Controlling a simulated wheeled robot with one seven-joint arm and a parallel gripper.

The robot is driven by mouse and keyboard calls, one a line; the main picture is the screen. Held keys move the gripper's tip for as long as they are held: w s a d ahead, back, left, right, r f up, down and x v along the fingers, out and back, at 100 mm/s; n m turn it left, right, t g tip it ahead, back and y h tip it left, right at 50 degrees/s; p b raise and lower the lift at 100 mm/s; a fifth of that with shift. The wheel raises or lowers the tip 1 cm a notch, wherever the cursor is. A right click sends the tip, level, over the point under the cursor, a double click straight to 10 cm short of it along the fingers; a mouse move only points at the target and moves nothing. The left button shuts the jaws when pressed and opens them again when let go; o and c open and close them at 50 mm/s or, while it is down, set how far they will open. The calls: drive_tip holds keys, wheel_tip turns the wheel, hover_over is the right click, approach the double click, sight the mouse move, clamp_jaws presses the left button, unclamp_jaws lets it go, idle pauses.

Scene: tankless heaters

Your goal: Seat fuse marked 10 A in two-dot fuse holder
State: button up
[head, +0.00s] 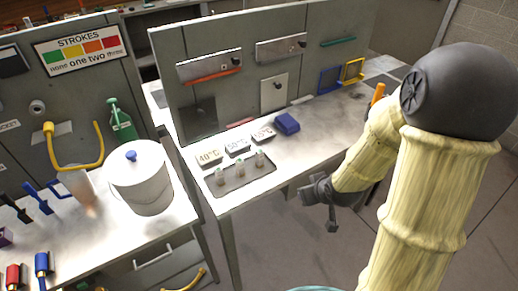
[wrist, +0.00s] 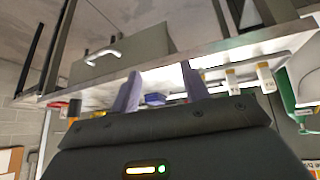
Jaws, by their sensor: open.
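Several small pale upright pieces, possibly fuses (head: 240,167), stand on a dark tray (head: 233,186) at the front left of the right-hand bench. Their markings are too small to read, so I cannot tell which is 10 A. Grey units (head: 282,48) are mounted on the upright panel behind; I cannot make out a two-dot fuse holder. My gripper (head: 325,203) hangs in front of the bench's front edge, right of the tray and apart from it. In the wrist view its two fingers (wrist: 160,88) are spread with nothing between them.
Blocks marked 40°C (head: 209,157), 50°C and 55°C stand behind the tray. A blue block (head: 287,124) lies right of them. A white lidded pot (head: 140,183) stands on the left bench. The right-hand bench top (head: 325,130) has bare room.

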sight(261, 154)
drive_tip(key=w+a+r+n+t+y+p, duration=0.2)
drive_tip(key=w+a+r+t+y+p, duration=0.1)
drive_tip(key=w+a+r+y+p, duration=0.1)
drive_tip(key=a+r+y+p, duration=0.1)
drive_tip(key=a+r, duration=0.1)
drive_tip(key=a, duration=0.1)
drive_tip(key=shift+w+n+t, duration=0.2)
drive_tip(key=shift+n+t, duration=0.1)
drive_tip(key=shift+f, duration=0.1)
drive_tip(key=p+x, duration=0.3)
drive_tip(key=x, duration=0.9)
drive_tip(key=shift+w+a, duration=0.1)
drive_tip(key=shift+a, duration=0.05)
drive_tip(key=shift+p+x, duration=1.25)
drive_tip(key=shift+x, duration=1.35)
